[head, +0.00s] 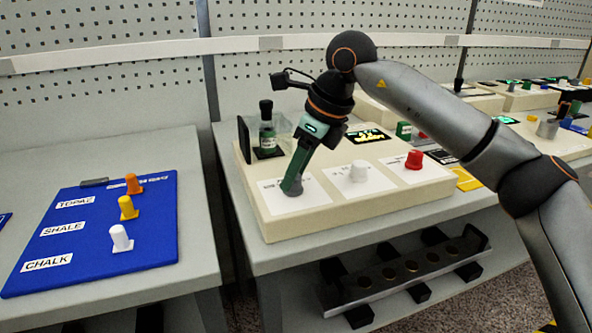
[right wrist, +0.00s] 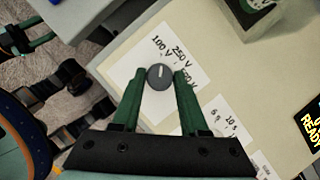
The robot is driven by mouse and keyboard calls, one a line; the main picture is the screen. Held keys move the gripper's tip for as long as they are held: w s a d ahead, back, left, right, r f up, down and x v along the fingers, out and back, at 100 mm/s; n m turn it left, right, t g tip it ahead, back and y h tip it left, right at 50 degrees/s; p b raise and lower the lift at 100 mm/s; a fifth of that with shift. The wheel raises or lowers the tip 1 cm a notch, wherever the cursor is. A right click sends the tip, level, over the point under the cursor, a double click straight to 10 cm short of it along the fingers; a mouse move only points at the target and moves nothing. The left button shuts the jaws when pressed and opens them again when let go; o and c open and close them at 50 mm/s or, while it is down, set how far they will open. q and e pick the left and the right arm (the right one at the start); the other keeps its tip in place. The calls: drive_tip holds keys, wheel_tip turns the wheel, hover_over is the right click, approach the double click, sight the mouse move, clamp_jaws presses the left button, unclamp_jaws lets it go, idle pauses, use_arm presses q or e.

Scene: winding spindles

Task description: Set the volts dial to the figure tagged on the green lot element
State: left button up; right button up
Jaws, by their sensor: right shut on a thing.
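The volts dial (right wrist: 159,77) is a round grey knob on a white card with the figures 100 V, 250 V and a third one partly hidden by a finger. Its white line points up in the right wrist view, roughly toward 100 V. My right gripper (head: 291,188) reaches down onto this dial, and its green fingers (right wrist: 160,80) are shut on it. The green lot element (head: 267,138) stands upright with a dark top at the back left of the cream panel. Its white tag also shows in the right wrist view (right wrist: 258,4), too small to read.
The cream panel (head: 350,213) also carries a white knob (head: 358,171), a red knob (head: 414,160) and a lit display (head: 369,136). A blue board (head: 90,245) with orange, yellow and white pegs lies left. A dark rack (head: 405,270) sits below the bench.

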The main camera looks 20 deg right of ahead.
clamp_jaws()
drive_tip(key=shift+m, duration=0.4)
drive_tip(key=shift+a+m+t+h, duration=0.1)
drive_tip(key=shift+m+t+h, duration=0.25)
drive_tip(key=shift+m, duration=0.65)
drive_tip(key=shift+s+m+h, duration=0.1)
drive_tip(key=shift+m+h, duration=0.25)
drive_tip(key=shift+m, duration=0.45)
drive_tip(key=shift+a+m+t+h, duration=0.1)
drive_tip(key=shift+m+t+h, duration=0.2)
drive_tip(key=shift+m, duration=0.4)
drive_tip(key=shift+m+h, duration=0.4)
drive_tip(key=shift+m, duration=0.6)
use_arm(q)
wheel_tip(320, 180, up, 3)
drive_tip(key=shift+w+d+r+m+t+h, duration=0.1)
drive_tip(key=shift+w+r+m+t+h, duration=0.1)
drive_tip(key=shift+m+t+h, duration=0.3)
use_arm(e)
drive_tip(key=shift+m, duration=0.5)
use_arm(q)
drive_tip(key=shift+b, duration=0.3)
